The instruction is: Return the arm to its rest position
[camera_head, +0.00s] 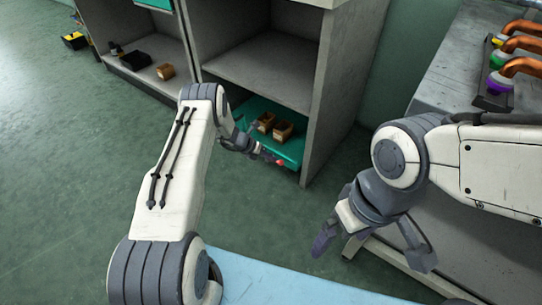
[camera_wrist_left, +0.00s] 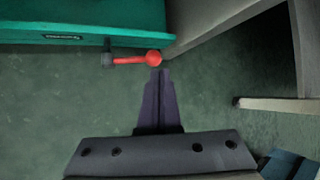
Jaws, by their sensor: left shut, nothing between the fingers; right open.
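My left arm reaches from the bottom left toward the grey cabinet. My left gripper (camera_head: 262,153) is at the front of the teal drawer and is shut and empty. In the left wrist view its dark fingers (camera_wrist_left: 158,100) are together, with the tips just short of a red ball-ended handle (camera_wrist_left: 153,57) on the drawer front. I cannot tell whether they touch it. My right gripper (camera_head: 372,250) hangs at the lower right with its fingers wide apart and empty.
The teal drawer (camera_head: 290,152) sticks out of the grey cabinet (camera_head: 316,110) and holds two brown boxes (camera_head: 283,131). A grey bench (camera_head: 443,75) with copper pipes (camera_head: 520,66) stands at the right. A light blue surface (camera_head: 270,280) lies below. Open green floor (camera_head: 70,200) is at the left.

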